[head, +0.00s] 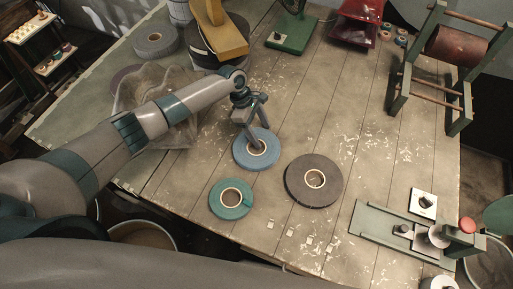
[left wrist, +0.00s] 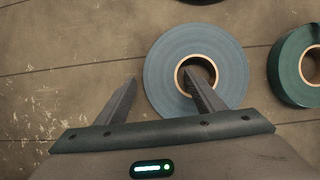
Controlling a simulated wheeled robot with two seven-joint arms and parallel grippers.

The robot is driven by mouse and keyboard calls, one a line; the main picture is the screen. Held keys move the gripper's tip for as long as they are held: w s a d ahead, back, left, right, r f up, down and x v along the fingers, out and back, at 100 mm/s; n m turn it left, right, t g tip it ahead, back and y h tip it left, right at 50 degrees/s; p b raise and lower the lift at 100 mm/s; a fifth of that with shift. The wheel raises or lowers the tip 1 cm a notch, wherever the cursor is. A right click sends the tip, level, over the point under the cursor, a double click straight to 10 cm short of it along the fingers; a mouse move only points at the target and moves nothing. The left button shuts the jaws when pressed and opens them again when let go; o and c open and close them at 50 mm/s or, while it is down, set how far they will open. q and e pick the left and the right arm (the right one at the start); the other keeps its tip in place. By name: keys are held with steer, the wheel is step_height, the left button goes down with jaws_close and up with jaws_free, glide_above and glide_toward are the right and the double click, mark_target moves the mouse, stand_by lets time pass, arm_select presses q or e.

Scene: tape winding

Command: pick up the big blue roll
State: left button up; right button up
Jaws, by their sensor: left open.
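The big blue roll (head: 257,149) lies flat on the table in the head view, with a pale core ring around its hole. It also fills the upper middle of the left wrist view (left wrist: 160,65). My left gripper (head: 252,142) is open over it. In the left wrist view its fingers (left wrist: 163,88) straddle the near left part of the ring: one finger is outside the roll, the other is over or in the core hole. I cannot tell whether the fingers touch the roll. My right gripper is not in view.
A green roll (head: 232,198) lies close by, and a larger dark roll (head: 314,180) lies to the right. A green-framed bench device (head: 400,235) stands at the right front, a wooden-roller frame (head: 455,60) behind it. A translucent crumpled bin (head: 150,92) sits under my left arm.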

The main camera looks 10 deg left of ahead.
arm_select(q)
steer(key=c, duration=1.4)
steer(key=shift+r, duration=0.15)
steer(key=shift+w+r, duration=0.1)
steer(key=shift+r, duration=0.35)
steer(key=r, duration=0.1)
steer(key=r+b, duration=0.1)
steer(key=r, duration=0.1)
steer(key=shift+s+a, duration=0.1)
steer(key=shift+s, duration=0.2)
steer(key=s+a+r+b, duration=0.2)
steer(key=s+a+r, duration=0.1)
steer(key=s+r, duration=0.4)
steer(key=s, duration=0.3)
steer(key=shift+s+a+b, duration=0.2)
steer(key=shift+s+b, duration=0.1)
steer(key=shift+s, duration=0.05)
